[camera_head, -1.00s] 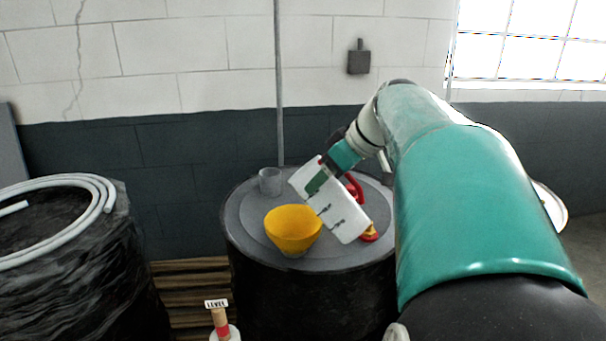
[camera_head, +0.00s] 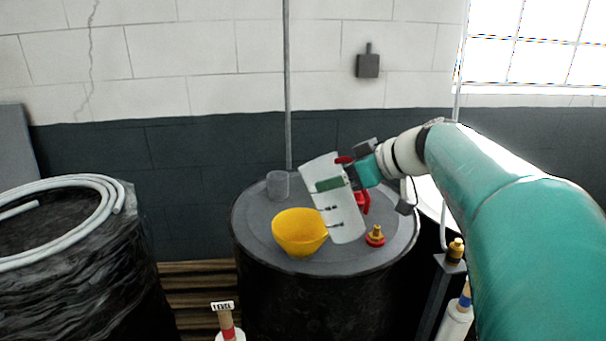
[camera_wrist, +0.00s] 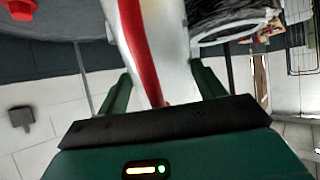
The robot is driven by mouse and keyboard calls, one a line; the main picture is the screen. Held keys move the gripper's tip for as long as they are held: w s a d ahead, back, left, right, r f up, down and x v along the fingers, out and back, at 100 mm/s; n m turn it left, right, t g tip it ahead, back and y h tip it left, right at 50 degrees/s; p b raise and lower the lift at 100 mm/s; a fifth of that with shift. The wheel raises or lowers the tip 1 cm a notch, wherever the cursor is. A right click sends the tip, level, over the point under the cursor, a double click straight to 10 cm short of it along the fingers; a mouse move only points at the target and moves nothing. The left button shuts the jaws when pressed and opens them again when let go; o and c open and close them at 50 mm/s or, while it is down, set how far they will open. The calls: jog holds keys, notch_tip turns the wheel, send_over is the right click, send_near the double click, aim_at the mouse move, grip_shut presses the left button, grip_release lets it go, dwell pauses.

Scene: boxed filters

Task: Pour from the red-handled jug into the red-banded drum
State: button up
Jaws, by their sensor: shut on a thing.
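My gripper (camera_head: 354,174) is shut on the jug from the right. In the wrist view a red strip (camera_wrist: 140,50) and the jug's white body (camera_wrist: 170,30) show between the green fingers. The dark drum (camera_head: 300,300) has a grey top; I see no red band on its visible side. The yellow funnel (camera_head: 298,232) sits on that top. The jug's lower left edge overlaps the funnel's rim in view; contact is unclear.
A grey cup (camera_head: 277,185) and a red-and-yellow fitting (camera_head: 375,236) stand on the drum top. A black-wrapped drum with a coiled hose (camera_head: 60,182) is left. A yellow-capped item (camera_head: 455,250) stands right. A thin pole (camera_head: 287,90) rises behind the drum.

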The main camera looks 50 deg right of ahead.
jog(key=shift+t, duration=0.3)
jog(key=shift+f+t, duration=0.15)
jog(key=shift+t, duration=0.95)
jog(key=shift+w+f, duration=0.1)
jog(key=shift+w+f+t, duration=0.15)
jog(key=shift+f+t, duration=0.2)
jog(key=shift+t, duration=0.75)
jog(key=shift+r, duration=1.5)
